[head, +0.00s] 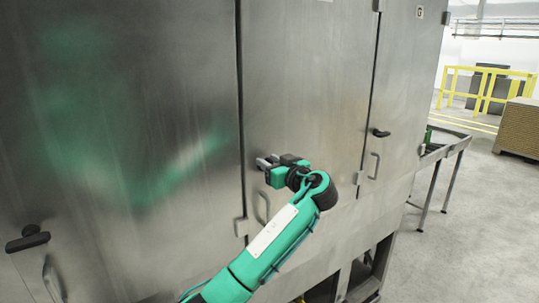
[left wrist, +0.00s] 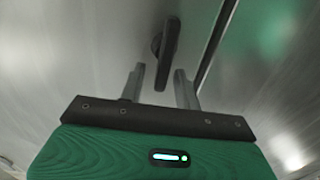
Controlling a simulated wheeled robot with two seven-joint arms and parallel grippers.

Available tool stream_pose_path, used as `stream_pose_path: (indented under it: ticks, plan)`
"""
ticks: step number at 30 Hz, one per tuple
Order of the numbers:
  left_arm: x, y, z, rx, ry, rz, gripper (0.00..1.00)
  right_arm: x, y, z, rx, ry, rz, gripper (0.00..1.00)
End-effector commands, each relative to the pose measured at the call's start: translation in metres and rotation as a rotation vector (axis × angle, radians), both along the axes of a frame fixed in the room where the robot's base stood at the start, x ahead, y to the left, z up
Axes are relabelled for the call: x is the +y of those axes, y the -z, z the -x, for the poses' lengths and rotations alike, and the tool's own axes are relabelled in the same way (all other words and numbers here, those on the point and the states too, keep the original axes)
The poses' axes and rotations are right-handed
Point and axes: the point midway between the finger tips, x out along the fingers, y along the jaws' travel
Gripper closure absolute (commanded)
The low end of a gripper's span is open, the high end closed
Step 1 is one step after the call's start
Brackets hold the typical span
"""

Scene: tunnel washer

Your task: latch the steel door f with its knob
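The steel door f (head: 305,70) is the middle panel in the head view, left of the door marked G. It looks closed, about flush with its neighbours. Its black knob (left wrist: 168,42) shows in the left wrist view as an elongated handle on a round base, pointing along the fingers. In the head view my gripper hides the knob. My left gripper (head: 266,162) is at the left edge of this door. Its two fingers (left wrist: 159,78) are open, with the knob's near end between the tips in the picture; I cannot tell whether they touch. My right gripper is not in view.
The left door (head: 120,120) has a black knob (head: 28,239); door G (head: 405,80) has another knob (head: 380,133). Pull handles (head: 262,207) and hinges stick out from the doors. A metal table (head: 445,150) stands at the right.

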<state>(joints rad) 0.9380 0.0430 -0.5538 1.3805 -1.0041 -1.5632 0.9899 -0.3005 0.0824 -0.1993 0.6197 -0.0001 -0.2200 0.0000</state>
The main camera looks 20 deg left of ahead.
Motion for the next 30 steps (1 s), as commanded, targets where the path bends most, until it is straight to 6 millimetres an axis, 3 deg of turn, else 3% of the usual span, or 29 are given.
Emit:
stream_pose_path:
  ticks: [11, 17, 30]
  plan:
    - [0.005, 0.001, -0.004, 0.001, 0.001, 0.001, 0.67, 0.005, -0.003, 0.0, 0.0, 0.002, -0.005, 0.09]
    - [0.005, 0.001, -0.004, 0.001, 0.001, 0.001, 1.0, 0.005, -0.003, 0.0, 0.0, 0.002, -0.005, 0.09]
    - [0.003, 0.003, -0.005, 0.05, 0.0, -0.037, 1.0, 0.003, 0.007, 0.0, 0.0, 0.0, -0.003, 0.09]
